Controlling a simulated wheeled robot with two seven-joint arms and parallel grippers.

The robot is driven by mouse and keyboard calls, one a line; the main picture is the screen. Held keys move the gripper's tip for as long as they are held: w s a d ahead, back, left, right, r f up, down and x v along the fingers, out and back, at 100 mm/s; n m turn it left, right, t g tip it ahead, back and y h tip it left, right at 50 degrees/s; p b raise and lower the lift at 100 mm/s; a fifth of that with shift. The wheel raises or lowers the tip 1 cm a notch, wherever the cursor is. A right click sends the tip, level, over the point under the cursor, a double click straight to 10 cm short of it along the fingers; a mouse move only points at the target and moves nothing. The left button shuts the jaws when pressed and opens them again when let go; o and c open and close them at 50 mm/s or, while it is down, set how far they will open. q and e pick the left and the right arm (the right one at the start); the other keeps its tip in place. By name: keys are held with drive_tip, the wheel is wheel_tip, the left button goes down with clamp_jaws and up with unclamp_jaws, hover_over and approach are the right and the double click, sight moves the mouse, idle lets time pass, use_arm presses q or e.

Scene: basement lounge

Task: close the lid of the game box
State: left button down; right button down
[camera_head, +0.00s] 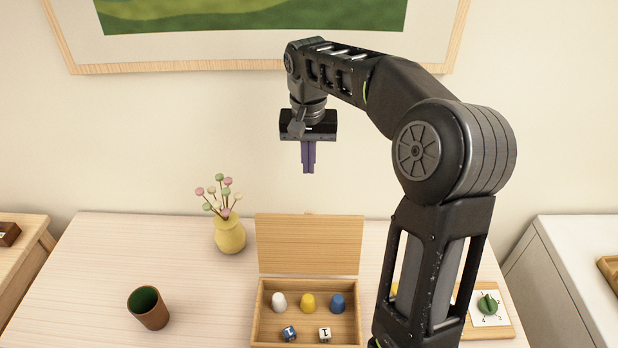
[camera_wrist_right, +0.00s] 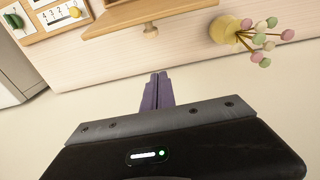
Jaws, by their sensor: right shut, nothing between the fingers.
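The wooden game box (camera_head: 257,318) stands on the table with its lid (camera_head: 310,243) raised at the back, open. Inside are white, yellow and blue pieces and two dice. My right gripper (camera_head: 308,171) is shut and empty, pointing down in the air above and behind the lid. In the right wrist view, its purple fingers (camera_wrist_right: 157,84) are together, and the lid (camera_wrist_right: 125,22) with a small round knob (camera_wrist_right: 150,31) shows beyond them, apart from the fingers. My left gripper is not in view.
A yellow vase (camera_head: 230,235) with round flowers stands left of the lid. A brown cup (camera_head: 149,308) stands at the front left. A board with a green knob (camera_head: 488,304) lies to the right, partly behind my arm. A framed picture (camera_head: 270,67) hangs on the wall behind.

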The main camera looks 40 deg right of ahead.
drive_tip(key=shift+r, duration=0.15)
drive_tip(key=shift+a, duration=0.1)
wheel_tip(320, 180, down, 9)
drive_tip(key=s+a+b, duration=0.2)
drive_tip(key=b, duration=0.3)
drive_tip(key=shift+s+b, duration=0.2)
drive_tip(key=shift+b, duration=0.2)
idle(0.4)
